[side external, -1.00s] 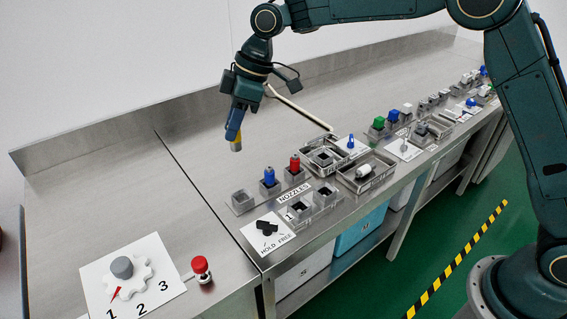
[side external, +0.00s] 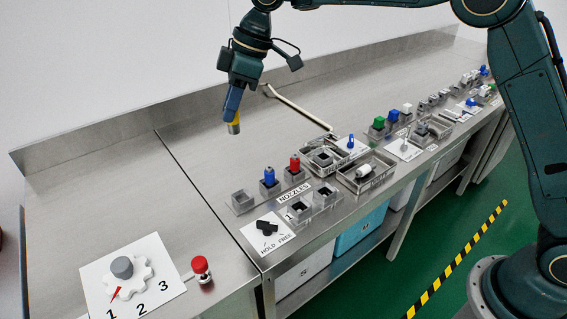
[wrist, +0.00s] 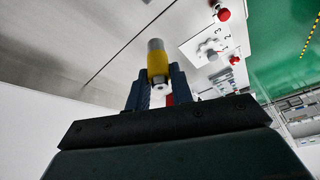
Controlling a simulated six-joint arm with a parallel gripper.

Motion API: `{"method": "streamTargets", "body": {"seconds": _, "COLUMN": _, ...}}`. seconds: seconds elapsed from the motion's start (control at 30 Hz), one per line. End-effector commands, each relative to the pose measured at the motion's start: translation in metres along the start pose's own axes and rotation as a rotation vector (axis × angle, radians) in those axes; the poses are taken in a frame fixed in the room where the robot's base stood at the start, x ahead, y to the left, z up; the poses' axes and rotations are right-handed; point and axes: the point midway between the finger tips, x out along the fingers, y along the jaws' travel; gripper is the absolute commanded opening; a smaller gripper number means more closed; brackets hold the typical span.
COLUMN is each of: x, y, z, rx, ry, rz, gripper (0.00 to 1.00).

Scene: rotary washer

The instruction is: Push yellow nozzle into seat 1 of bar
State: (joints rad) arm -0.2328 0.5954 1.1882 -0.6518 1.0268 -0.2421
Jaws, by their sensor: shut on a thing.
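The yellow nozzle (side external: 235,124), yellow with a grey end, is held in the air above the steel bench. My gripper (side external: 231,112) is shut on it, and the grey end points down. In the wrist view the nozzle (wrist: 157,62) sits between the two blue fingers (wrist: 155,88). The bar (side external: 313,205) with two square dark seats stands near the front edge of the bench, below and right of my gripper. Its left seat (side external: 298,207) is beside a label "1" and looks empty. The nozzle is well apart from the bar.
The nozzle rack holds a blue nozzle (side external: 269,178), a red nozzle (side external: 294,168) and an empty left holder (side external: 240,198). A HOLD/FREE lever (side external: 267,228), a numbered dial (side external: 122,267) and a red button (side external: 200,265) stand left. Trays and small parts line the right.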

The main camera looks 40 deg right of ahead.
Motion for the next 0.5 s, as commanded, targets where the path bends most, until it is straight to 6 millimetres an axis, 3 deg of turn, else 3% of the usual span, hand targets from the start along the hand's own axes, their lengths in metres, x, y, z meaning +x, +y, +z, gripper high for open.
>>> {"method": "streamTargets", "body": {"seconds": 0.27, "x": 0.002, "y": -0.002, "z": 0.006, "rx": 0.001, "ry": 0.003, "rz": -0.003, "gripper": 0.0}}
{"method": "streamTargets", "body": {"seconds": 0.5, "x": 0.011, "y": -0.007, "z": 0.026, "rx": 0.006, "ry": 0.013, "rz": -0.011, "gripper": 0.0}}
